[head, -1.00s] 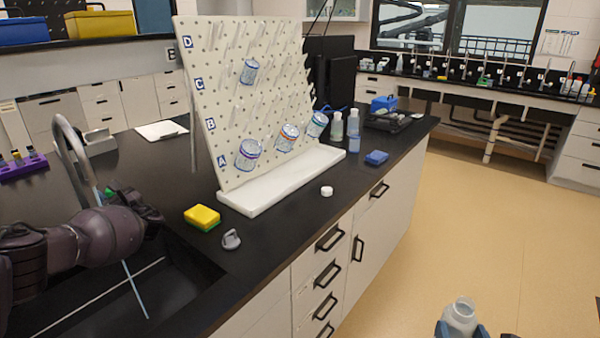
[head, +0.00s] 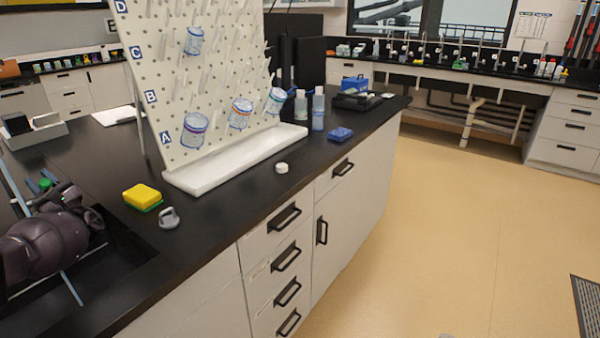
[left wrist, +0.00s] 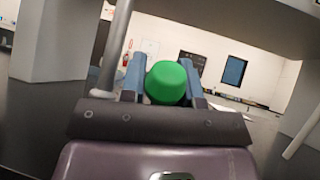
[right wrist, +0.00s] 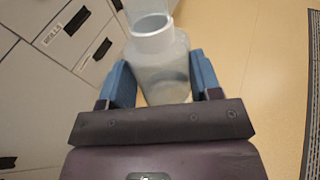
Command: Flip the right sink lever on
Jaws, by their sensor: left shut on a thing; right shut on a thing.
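My left gripper (left wrist: 165,85) is shut on a green round-topped, cap-like piece (left wrist: 169,83). In the head view the left gripper (head: 45,186) is low over the black sink (head: 115,262), with the green piece between its blue fingers. My right gripper (right wrist: 160,82) is shut on an open, translucent bottle (right wrist: 158,62), held upright or nearly so beside the drawers. A grey upright pole (left wrist: 115,50) stands just left of the left gripper; I cannot tell if it is the tap. I cannot make out the right sink lever in any view.
A yellow-green sponge (head: 142,196) and a grey piece (head: 169,218) lie by the sink edge. A white pegboard rack (head: 190,90) with several beakers stands behind.

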